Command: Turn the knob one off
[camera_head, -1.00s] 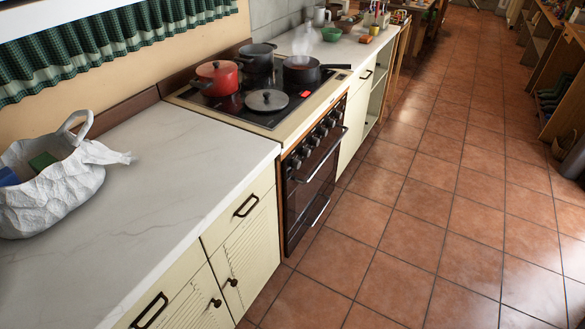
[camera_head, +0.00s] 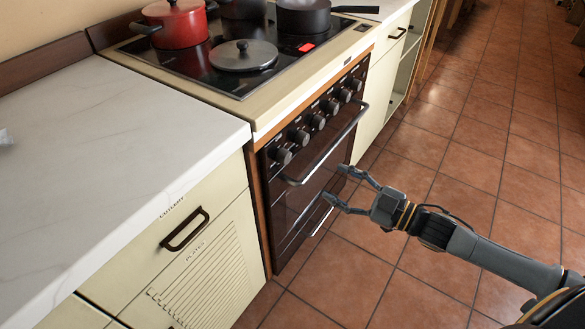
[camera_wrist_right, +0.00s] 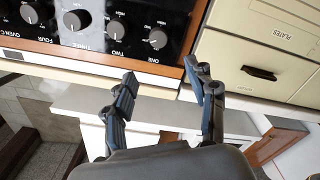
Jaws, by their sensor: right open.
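Knob one (camera_head: 283,156) is the nearest grey knob in the row on the oven's dark front panel. In the right wrist view, which is upside down, knob one (camera_wrist_right: 157,38) shows above the label "ONE", with knob two (camera_wrist_right: 116,27) to its left. Its pointer setting is too small to tell for certain. My right gripper (camera_head: 335,183) is open and empty, in front of the oven door and apart from the knobs. In the right wrist view its fingers (camera_wrist_right: 160,70) are spread a little below knob one. My left gripper is not in view.
The oven's handle bar (camera_head: 325,147) runs below the knobs. On the cooktop are a red pot (camera_head: 176,25), a grey lid (camera_head: 243,56) and dark pots. A red patch (camera_head: 306,47) glows there. White counter (camera_head: 110,130) lies left; the tiled floor (camera_head: 440,180) is clear.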

